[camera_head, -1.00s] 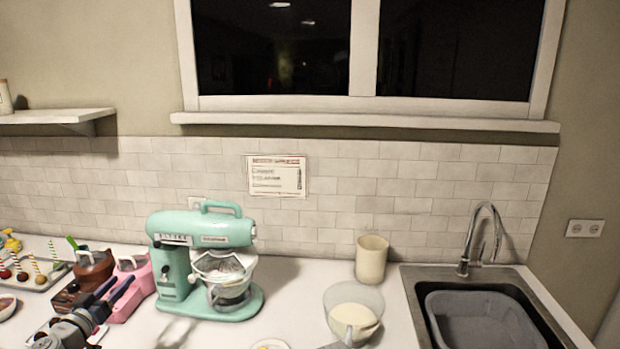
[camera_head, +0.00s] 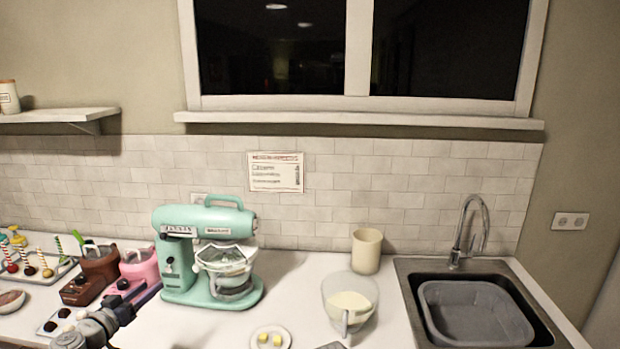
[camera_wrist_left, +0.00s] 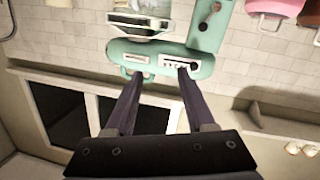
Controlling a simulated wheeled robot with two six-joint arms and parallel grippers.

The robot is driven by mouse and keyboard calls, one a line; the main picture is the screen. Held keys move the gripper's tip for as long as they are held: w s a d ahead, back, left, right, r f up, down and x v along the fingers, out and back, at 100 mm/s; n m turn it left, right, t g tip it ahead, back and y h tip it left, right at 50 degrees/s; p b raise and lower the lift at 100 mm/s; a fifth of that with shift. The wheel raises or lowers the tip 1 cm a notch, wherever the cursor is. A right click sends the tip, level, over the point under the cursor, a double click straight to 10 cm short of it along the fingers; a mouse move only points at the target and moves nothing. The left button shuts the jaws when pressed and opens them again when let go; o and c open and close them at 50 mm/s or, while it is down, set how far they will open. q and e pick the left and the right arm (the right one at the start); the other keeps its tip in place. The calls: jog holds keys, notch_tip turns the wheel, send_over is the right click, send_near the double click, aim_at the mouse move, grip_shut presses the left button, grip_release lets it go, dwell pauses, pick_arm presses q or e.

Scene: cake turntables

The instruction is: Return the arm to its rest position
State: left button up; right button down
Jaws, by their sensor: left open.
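My left gripper (camera_head: 150,293) is at the lower left of the head view, in front of the pink and brown pots and left of the mixer. In the left wrist view its two dark fingers (camera_wrist_left: 158,72) are apart with nothing between them. The teal stand mixer (camera_head: 208,256) stands on the counter; it also shows upside down beyond the fingers in the left wrist view (camera_wrist_left: 160,56). My right gripper is not in view.
A brown pot (camera_head: 100,266) and a pink pot (camera_head: 140,264) stand near the left arm. A shelf (camera_head: 60,115) hangs at left.

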pick_arm(q)
jog(key=s+d+f+m+g+h, duration=0.15)
jog(key=d+f+g, duration=0.25)
jog(key=d, duration=0.5)
jog(key=s+d+f+m+g+h, duration=0.1)
jog(key=s+d+f+g, duration=0.3)
jog(key=d, duration=0.6)
jog(key=d+f+m+g+h, duration=0.1)
jog(key=d+f+m+g, duration=0.15)
jog(key=d+f, duration=0.45)
jog(key=s+d+f+g+y, duration=0.2)
jog(key=s+d+g+y, duration=0.1)
jog(key=s, duration=0.4)
jog(key=s+d+f+n+g+y, duration=0.1)
jog(key=s+d+f+g+y, duration=0.1)
jog(key=s+d+y, duration=0.3)
jog(key=shift+s+d+f+g+y, duration=0.3)
jog(key=shift+s+d+g, duration=0.5)
jog(key=shift+s, duration=0.9)
jog(key=shift+d+t, duration=0.1)
jog(key=shift+t, duration=0.15)
